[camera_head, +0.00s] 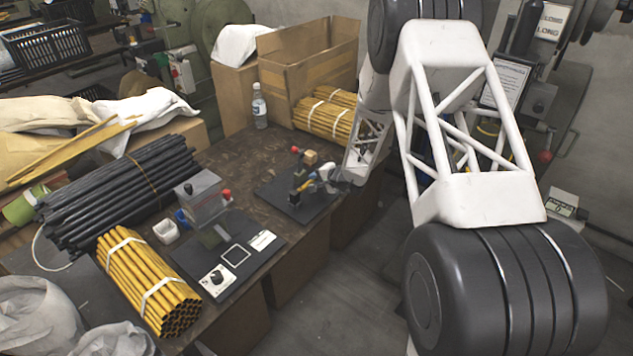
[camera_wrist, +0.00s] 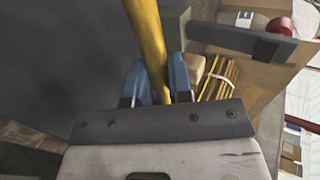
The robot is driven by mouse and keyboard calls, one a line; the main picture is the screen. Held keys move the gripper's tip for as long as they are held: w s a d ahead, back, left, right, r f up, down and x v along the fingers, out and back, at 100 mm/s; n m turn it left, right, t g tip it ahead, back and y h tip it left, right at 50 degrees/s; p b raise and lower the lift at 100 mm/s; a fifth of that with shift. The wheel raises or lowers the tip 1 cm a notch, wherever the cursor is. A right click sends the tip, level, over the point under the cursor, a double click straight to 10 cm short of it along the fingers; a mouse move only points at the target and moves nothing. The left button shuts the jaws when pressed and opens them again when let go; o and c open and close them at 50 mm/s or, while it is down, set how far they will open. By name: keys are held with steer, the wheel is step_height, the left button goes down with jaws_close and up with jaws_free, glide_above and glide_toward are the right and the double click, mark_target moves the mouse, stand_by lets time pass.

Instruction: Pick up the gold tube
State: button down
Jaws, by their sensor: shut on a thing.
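A gold tube (camera_wrist: 148,38) runs up from between the blue fingers of my gripper (camera_wrist: 157,80) in the wrist view. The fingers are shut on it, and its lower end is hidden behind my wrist. In the head view my gripper (camera_head: 316,183) is small, beside a small dark press (camera_head: 298,182) on the right part of the table. The held tube is too small to make out clearly there. The press's grey arm with a red knob (camera_wrist: 279,26) shows close to the tube in the wrist view; I cannot tell whether they touch.
A strapped bundle of gold tubes (camera_head: 142,275) lies at the front left, with black tubes (camera_head: 115,190) behind it. More gold tubes (camera_head: 326,116) lie by a cardboard box (camera_head: 308,62). A second press (camera_head: 204,195) and a water bottle (camera_head: 259,107) stand on the table (camera_head: 232,152).

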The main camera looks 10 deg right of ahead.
steer(key=shift+r, duration=0.5)
steer(key=shift+s+r, duration=0.35)
steer(key=shift+r, duration=0.35)
steer(key=s+d+r, duration=0.1)
steer(key=s, duration=1.4)
steer(key=shift+s+d+r, duration=0.15)
steer(key=shift+s+d, duration=0.1)
